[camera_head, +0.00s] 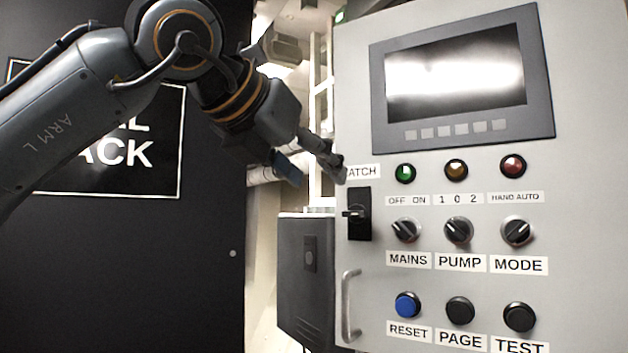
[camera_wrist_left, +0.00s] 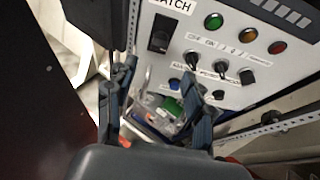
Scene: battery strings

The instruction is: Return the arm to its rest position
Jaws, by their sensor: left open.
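My left arm, marked "ARM L", comes in from the upper left in the head view. Its left gripper (camera_head: 313,172) is open and empty, in front of the left edge of the grey control panel (camera_head: 360,100), near the latch label. The black latch (camera_head: 358,213) is just below the gripper's tips, apart from them as far as I can tell. In the left wrist view the two fingers stand apart, and the panel (camera_wrist_left: 237,75) with the latch (camera_wrist_left: 161,34) lies beyond them. My right gripper is not in view.
The panel carries a screen (camera_head: 455,80), lamps, the mains knob (camera_head: 406,230), other knobs and a blue reset button (camera_head: 407,305). A handle (camera_head: 349,305) sticks out at lower left. A dark box (camera_head: 305,275) stands beside it. A black panel (camera_head: 120,260) fills the left.

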